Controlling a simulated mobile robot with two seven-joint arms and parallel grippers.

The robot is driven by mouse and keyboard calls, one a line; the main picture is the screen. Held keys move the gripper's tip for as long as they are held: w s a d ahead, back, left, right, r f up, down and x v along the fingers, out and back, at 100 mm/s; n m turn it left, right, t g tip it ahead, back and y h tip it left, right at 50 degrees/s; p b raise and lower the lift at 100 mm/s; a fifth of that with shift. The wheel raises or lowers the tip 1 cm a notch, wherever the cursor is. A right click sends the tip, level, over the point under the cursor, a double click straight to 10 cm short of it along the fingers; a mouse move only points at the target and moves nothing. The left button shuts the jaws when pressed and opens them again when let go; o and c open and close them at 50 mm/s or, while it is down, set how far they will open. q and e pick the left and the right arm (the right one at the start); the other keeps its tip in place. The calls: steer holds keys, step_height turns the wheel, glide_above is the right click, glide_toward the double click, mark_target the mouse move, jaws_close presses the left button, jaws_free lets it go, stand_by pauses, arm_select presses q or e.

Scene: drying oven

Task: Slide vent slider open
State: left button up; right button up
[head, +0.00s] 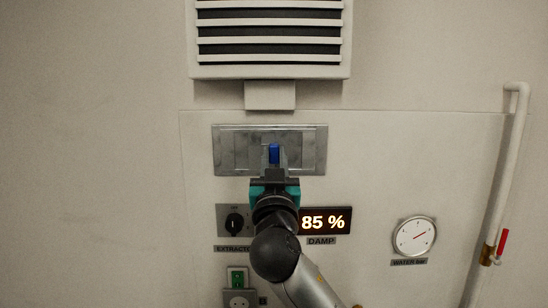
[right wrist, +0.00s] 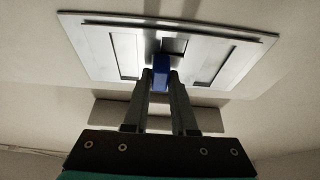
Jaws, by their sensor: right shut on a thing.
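The vent slider is a grey metal plate (head: 312,150) on the wall panel, below the louvred vent. Its blue tab (head: 274,153) stands near the middle of the plate. My right gripper (head: 273,162) reaches up from below and is shut on the blue tab. In the right wrist view the blue tab (right wrist: 160,72) sits between the two grey fingertips (right wrist: 161,82), and dark slots show in the plate (right wrist: 95,40) on either side. The fingers and arm hide the plate's lower middle. My left gripper is not in view.
The louvred vent (head: 270,72) is above the plate. Below are an extractor knob (head: 235,222), a damp display (head: 323,221) reading 85 %, and a green switch (head: 237,278). A water gauge (head: 414,236) and a white pipe (head: 497,190) with a red lever (head: 502,242) are at right.

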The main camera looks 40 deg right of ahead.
jaws_close()
stand_by(0.9)
